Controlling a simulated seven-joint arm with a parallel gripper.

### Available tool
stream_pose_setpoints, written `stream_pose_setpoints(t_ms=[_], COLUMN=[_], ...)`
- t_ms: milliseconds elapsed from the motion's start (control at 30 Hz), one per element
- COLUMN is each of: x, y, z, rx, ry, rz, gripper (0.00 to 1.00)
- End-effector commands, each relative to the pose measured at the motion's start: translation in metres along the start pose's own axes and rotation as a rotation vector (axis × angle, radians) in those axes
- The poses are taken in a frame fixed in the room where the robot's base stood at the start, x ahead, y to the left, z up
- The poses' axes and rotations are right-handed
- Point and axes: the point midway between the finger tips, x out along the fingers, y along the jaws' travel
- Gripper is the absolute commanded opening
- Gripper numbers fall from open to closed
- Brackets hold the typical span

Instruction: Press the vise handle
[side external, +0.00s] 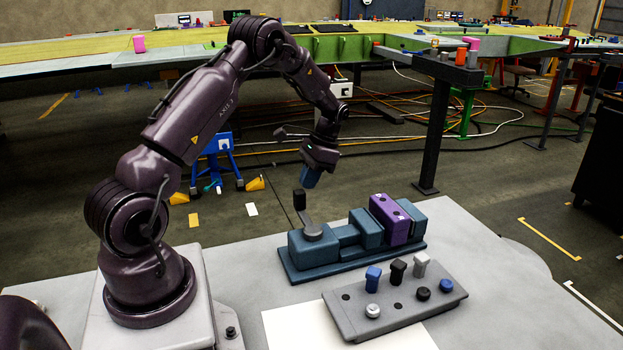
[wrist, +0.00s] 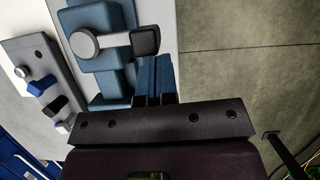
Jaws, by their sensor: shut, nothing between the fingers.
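The teal vise (side external: 312,252) stands on the light table. Its handle (side external: 312,230) is a grey disc with a lever ending in a black knob (side external: 300,199), raised above the vise body. The handle also shows in the wrist view (wrist: 115,40), with its black knob (wrist: 145,41). A purple block (side external: 388,220) sits between the vise's teal jaws. My gripper (side external: 311,180) is shut and empty, with blue fingers pointing down. It is above and slightly right of the knob in the side view, apart from it. In the wrist view the fingers (wrist: 155,75) lie just below the knob.
A grey panel (side external: 345,303) with blue, black and white pegs and round buttons lies in front of the vise. A white sheet (side external: 285,328) lies on the table (side external: 480,265). The table is clear to the right. A large green wing structure (side external: 380,40) stands behind.

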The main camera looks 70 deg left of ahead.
Motion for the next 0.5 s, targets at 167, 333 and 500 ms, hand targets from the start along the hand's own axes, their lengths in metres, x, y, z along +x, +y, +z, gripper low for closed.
stream_pose_setpoints(t_ms=[167, 333, 500], x=[0.0010, 0.0021, 0.0034], y=[-0.0009, -0.0016, -0.0026], z=[0.0026, 0.0053, 0.0086], rx=[-0.022, -0.050, -0.080], ry=[-0.001, 0.000, -0.001], rz=[0.009, 0.021, 0.033], gripper=[0.00, 0.00, 0.00])
